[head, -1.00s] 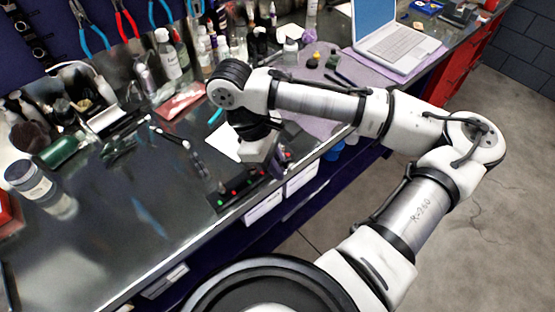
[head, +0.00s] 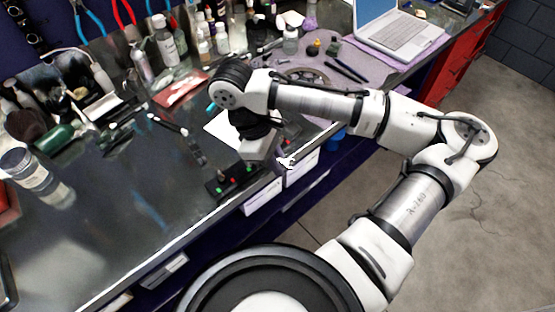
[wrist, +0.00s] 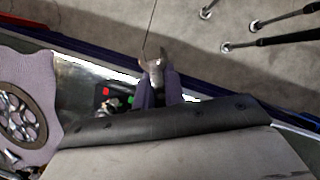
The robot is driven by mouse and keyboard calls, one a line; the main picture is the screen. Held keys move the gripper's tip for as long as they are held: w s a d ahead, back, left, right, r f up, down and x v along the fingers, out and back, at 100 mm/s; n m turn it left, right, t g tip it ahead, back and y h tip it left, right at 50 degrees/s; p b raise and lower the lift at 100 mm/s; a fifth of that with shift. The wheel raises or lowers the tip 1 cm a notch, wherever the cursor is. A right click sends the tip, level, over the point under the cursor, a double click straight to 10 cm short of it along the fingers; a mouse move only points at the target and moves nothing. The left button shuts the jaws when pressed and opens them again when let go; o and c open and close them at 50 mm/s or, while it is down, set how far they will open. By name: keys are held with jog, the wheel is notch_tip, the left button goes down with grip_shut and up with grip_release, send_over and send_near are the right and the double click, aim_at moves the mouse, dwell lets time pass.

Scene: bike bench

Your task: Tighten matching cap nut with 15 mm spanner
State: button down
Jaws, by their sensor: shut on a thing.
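My gripper (wrist: 158,90) shows in the wrist view as two purple fingers shut on a grey metal tool, apparently the spanner (wrist: 153,64). The tool's head sticks out past the fingertips, over the bench's front edge; its size mark cannot be read. In the head view my wrist hides most of the gripper, and a small shiny end of the spanner (head: 286,163) shows beside it. A dark block with red and green marks (head: 222,184) lies at the bench edge, left of my gripper; it also shows in the wrist view (wrist: 113,99). I cannot make out a cap nut.
A chainring (wrist: 18,118) lies on a purple cloth (wrist: 40,75). A laptop (head: 400,38), bottles (head: 168,45) and a jar (head: 30,170) stand on the bench. A dark slender tool (head: 190,145) lies left of my wrist. The front left bench top is fairly clear.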

jog(key=m, duration=0.1)
jog(key=s+a+m+g+b, duration=0.1)
jog(key=m, duration=0.1)
jog(key=s+f+m+y+b, duration=0.1)
jog(key=m, duration=0.1)
jog(key=shift+s+a+g, duration=0.1)
jog(key=shift+a+g, duration=0.2)
jog(key=shift+a+r, duration=0.1)
jog(key=shift+r, duration=0.1)
jog(key=shift+s+a+m+p, duration=0.1)
jog(key=shift+s+m+p, duration=0.05)
jog(key=shift+m+p, duration=0.35)
jog(key=shift+s+a+m+g+y+p, duration=0.25)
jog(key=shift+a+m+g+y+p, duration=0.25)
jog(key=shift+m+p, duration=0.7)
jog(key=shift+s+a+m+y, duration=0.15)
jog(key=shift+a+m+y, duration=0.25)
jog(key=shift+m, duration=0.2)
jog(key=shift+s+a+m+y, duration=0.1)
jog(key=shift+a+m+y, duration=0.3)
jog(key=shift+m, duration=0.5)
jog(key=shift+a+m+y, duration=0.3)
jog(key=shift+a+m, duration=0.2)
jog(key=shift+m, duration=0.4)
jog(key=shift+r, duration=1.5)
